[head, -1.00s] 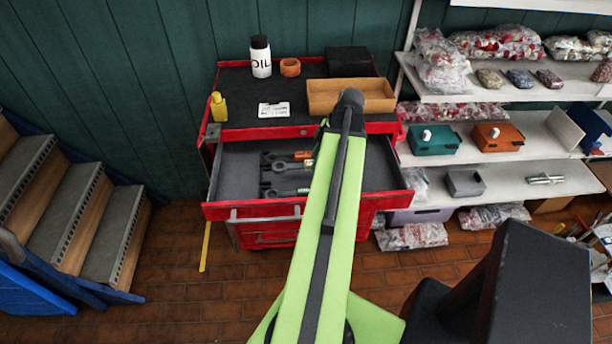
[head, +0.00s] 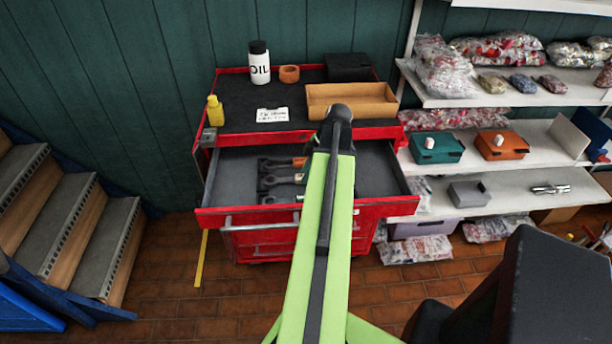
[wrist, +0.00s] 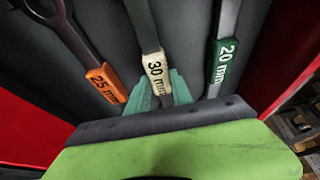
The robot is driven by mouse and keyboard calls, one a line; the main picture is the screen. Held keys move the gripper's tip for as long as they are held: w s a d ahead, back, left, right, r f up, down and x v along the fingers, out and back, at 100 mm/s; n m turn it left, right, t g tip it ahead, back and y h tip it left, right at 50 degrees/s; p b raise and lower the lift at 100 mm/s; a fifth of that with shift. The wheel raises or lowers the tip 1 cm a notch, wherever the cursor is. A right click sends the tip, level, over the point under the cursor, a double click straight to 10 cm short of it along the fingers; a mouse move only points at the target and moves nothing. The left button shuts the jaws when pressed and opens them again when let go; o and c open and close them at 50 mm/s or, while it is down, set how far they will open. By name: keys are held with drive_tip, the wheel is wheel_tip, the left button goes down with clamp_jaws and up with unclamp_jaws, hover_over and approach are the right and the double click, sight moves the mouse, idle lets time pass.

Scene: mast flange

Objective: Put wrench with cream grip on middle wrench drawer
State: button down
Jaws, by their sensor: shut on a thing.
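The wrench with cream grip (wrist: 156,67), marked 30 mm, lies between two others in the wrist view. My gripper (wrist: 164,90) is shut on its cream grip, with the teal fingers on either side. An orange-grip wrench (wrist: 105,82) marked 25 mm is to its left and a green-grip wrench (wrist: 225,62) marked 20 mm to its right. In the head view, the wrenches (head: 282,181) are in the open top drawer (head: 228,184) of a red tool cabinet. My arm hides the gripper and the grips' ends there. Whether the held wrench is clear of the drawer floor cannot be told.
Closed drawers (head: 262,238) are below the open one. Shelves (head: 520,185) stand at right, steps (head: 75,230) at left.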

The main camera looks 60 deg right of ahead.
drive_tip(key=c, duration=1.1)
unclamp_jaws()
drive_tip(key=shift+f, duration=0.1)
drive_tip(key=shift+r+p, duration=0.5)
drive_tip(key=p+v, duration=1)
drive_tip(key=v, duration=0.1)
drive_tip(key=shift+s+r+p, duration=0.1)
drive_tip(key=shift+r+p, duration=0.15)
drive_tip(key=shift+p, duration=0.05)
drive_tip(key=shift+f, duration=0.1)
